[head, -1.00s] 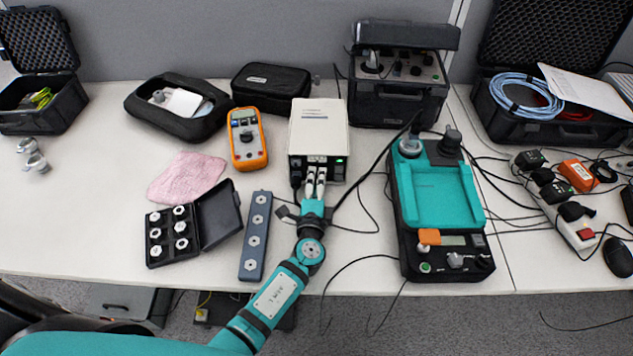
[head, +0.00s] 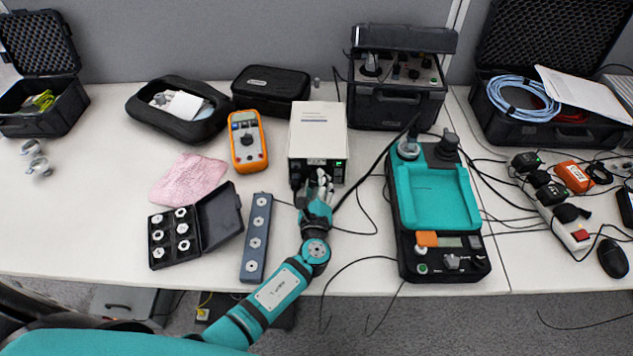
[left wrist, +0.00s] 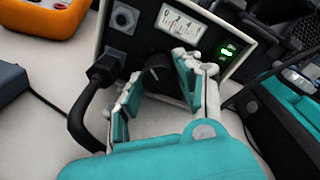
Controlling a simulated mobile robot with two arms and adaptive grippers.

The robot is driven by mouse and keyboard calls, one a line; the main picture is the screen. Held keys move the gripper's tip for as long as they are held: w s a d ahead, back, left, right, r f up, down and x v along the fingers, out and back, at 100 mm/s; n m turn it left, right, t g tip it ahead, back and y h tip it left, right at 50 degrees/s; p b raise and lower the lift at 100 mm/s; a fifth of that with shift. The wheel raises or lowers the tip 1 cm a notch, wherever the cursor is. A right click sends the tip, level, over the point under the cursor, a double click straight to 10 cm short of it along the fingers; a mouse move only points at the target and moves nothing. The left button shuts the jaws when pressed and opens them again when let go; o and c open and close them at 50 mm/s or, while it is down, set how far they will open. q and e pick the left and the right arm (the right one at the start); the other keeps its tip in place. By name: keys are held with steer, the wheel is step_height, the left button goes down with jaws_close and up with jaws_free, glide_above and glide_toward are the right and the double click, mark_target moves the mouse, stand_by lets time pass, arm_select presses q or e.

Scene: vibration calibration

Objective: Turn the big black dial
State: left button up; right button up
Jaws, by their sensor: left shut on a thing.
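The big black dial (left wrist: 156,74) is on the front panel of a white box (head: 319,130), below a small meter window. In the left wrist view it sits between the fingers of my left gripper (left wrist: 159,69), which is shut on it. Its sides are partly covered by the fingertips. In the head view my left gripper (head: 319,181) is at the front of the box and hides the dial. My right gripper is in neither view.
A black plug and cable (left wrist: 101,78) is left of the dial, and a green-lit switch (left wrist: 229,51) is right of it. An orange multimeter (head: 247,141) stands left of the box. A teal-topped device (head: 437,195) stands to the right.

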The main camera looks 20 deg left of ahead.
arm_select(q)
steer(key=shift+f+m, duration=0.15)
steer(key=shift+m, duration=0.35)
steer(key=o, duration=1.1)
steer(key=shift+o, duration=0.2)
steer(key=v, duration=1.2)
steer(key=shift+d, duration=0.15)
steer(key=shift+s, duration=0.15)
